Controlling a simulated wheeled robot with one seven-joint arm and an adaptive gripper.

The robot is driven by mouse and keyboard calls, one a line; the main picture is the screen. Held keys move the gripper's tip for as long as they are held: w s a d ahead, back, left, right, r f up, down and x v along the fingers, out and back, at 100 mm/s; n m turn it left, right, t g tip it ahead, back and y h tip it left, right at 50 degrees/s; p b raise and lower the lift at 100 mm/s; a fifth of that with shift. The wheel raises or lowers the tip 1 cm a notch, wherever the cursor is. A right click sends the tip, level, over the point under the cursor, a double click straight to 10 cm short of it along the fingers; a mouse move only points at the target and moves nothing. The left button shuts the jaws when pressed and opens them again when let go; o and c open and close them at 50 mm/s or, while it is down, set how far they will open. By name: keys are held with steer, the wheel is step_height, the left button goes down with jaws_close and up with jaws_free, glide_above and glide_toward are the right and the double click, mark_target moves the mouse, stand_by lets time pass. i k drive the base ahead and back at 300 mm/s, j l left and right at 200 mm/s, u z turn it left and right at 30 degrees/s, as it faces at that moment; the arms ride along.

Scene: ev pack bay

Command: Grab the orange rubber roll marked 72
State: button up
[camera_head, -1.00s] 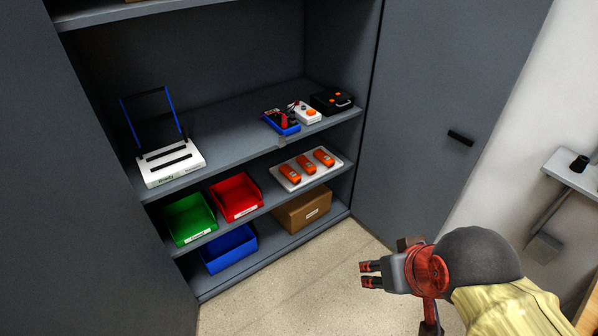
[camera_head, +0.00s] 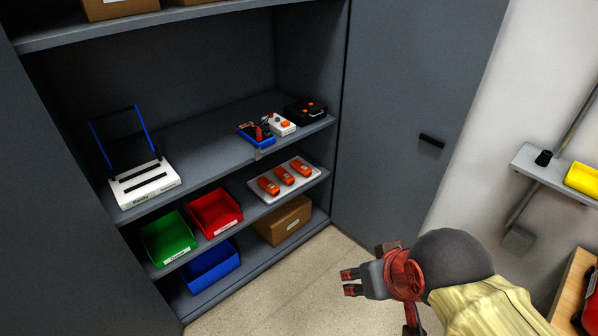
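Three orange rolls lie side by side on a white tray (camera_head: 311,177) on the cabinet's middle shelf: a left one (camera_head: 268,186), a middle one (camera_head: 284,175) and a right one (camera_head: 301,168). Each has a small mark, but the numbers are too small to read, so I cannot tell which is 72. My gripper (camera_head: 346,282) is at the lower right, in front of the cabinet and well apart from the tray. Its two fingers are parted, with nothing between them.
Left of the tray are a red bin (camera_head: 216,212) and a green bin (camera_head: 168,239). A blue bin (camera_head: 211,268) and a cardboard box (camera_head: 285,221) are below. The shelf above holds a white rack (camera_head: 143,184) and several devices. The cabinet door (camera_head: 410,105) stands open at right.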

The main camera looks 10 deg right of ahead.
mark_target(287, 178)
steer(key=i+j+z, duration=0.45)
steer(key=i+j, duration=0.3)
steer(key=i, duration=0.35)
steer(key=i+j+z, duration=0.45)
steer(key=i+j, duration=0.5)
steer(key=j, duration=0.15)
